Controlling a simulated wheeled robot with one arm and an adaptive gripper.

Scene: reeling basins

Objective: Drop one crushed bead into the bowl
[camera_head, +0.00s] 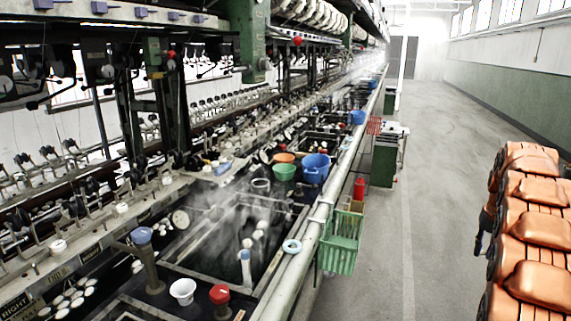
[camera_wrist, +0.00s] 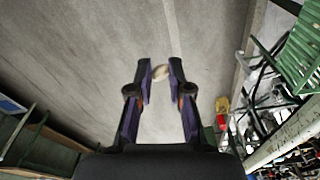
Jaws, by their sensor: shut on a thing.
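My gripper (camera_wrist: 161,72) shows in the wrist view with its two dark fingers closed on a small pale, brownish lump, which looks like the crushed bead (camera_wrist: 160,73). It is held between the fingertips, above the grey floor. In the head view a white bowl (camera_head: 183,291) stands at the lower left of the basin edge. A green bowl (camera_head: 284,172) and an orange bowl (camera_head: 285,157) sit further along. I cannot tell which bowl the task means. No bowl is clear near the fingertips.
A steaming basin (camera_head: 215,233) lies left of a long pale pipe (camera_head: 305,245). A green basket (camera_head: 341,241) hangs on its aisle side; a blue bucket (camera_head: 315,168) and a red-topped post (camera_head: 219,295) stand on the basin side. The aisle floor (camera_head: 440,210) is mostly free.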

